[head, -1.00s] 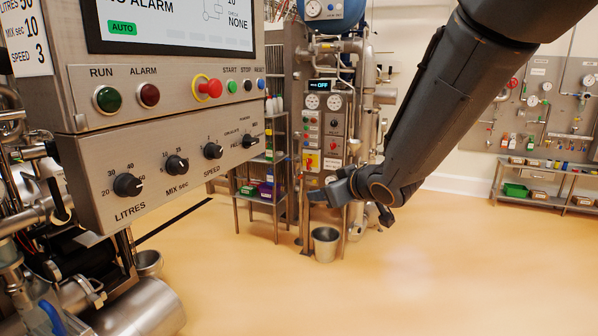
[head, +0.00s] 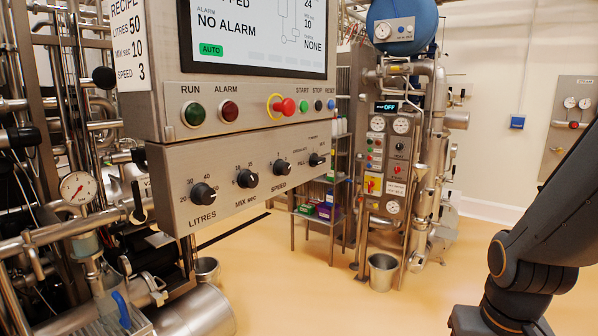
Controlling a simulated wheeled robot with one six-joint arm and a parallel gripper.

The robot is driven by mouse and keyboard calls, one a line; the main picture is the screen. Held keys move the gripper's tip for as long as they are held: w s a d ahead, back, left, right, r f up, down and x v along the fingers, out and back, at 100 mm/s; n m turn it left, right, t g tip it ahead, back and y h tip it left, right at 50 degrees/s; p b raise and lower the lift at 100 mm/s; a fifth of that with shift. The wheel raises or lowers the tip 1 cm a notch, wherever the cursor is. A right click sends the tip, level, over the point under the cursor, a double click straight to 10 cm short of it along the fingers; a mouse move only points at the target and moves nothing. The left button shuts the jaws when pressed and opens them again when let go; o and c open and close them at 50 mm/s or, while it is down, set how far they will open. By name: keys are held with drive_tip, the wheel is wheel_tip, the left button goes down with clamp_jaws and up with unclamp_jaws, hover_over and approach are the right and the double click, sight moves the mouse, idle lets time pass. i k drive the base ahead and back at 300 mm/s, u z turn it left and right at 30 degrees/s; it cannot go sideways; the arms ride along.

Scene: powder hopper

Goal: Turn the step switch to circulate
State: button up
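The step switch is the black knob (head: 316,159) at the right end of the lower grey control panel (head: 225,200). Small labels stand around it; one at its upper left seems to read CIRCULATE and one at its left FILL. Its pointer looks turned to the right, away from the CIRCULATE label, but it is too small to tell its exact setting. Nothing touches the knob. My arm shows at the lower right, well apart from the panel. My gripper is not in view.
The LITRES (head: 203,194), MIX sec (head: 247,178) and SPEED (head: 282,167) knobs sit in a row left of the switch. Above are lamps, a red emergency button (head: 285,106) and a screen (head: 262,35). Pipes crowd the left. The floor (head: 330,305) before the panel is open.

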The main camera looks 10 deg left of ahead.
sight(315, 159)
drive_tip(key=z, duration=0.05)
drive_tip(key=k, duration=0.55)
drive_tip(key=u, duration=1)
drive_tip(key=i, duration=1.2)
drive_tip(key=z, duration=0.5)
